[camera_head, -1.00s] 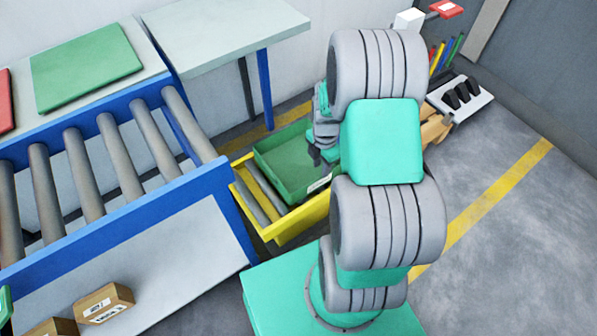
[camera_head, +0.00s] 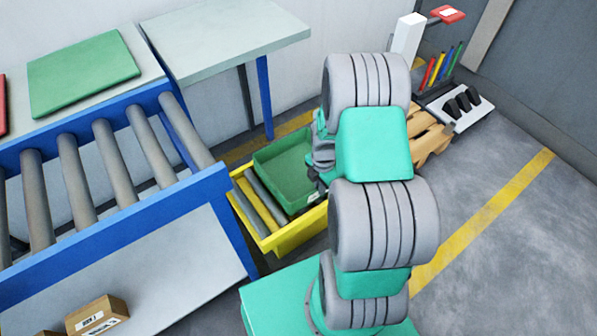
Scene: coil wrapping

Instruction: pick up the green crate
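The green crate (camera_head: 284,174) is an open, box-shaped bin. It sits at or just above the yellow roller stand (camera_head: 290,238), towards its back and right side. My gripper (camera_head: 314,180) is at the crate's right side, by its rim, and appears to touch or overlap it. My arm hides most of the gripper and the crate's right end. The fingertips are too small and covered to show whether they are closed on the rim. The crate looks roughly level and its visible inside looks empty.
A blue-framed roller conveyor (camera_head: 125,212) stands to the left, close to the yellow stand. A grey table (camera_head: 225,40) is behind. A green panel (camera_head: 84,72) lies at the back left. Cardboard boxes (camera_head: 97,315) are low left.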

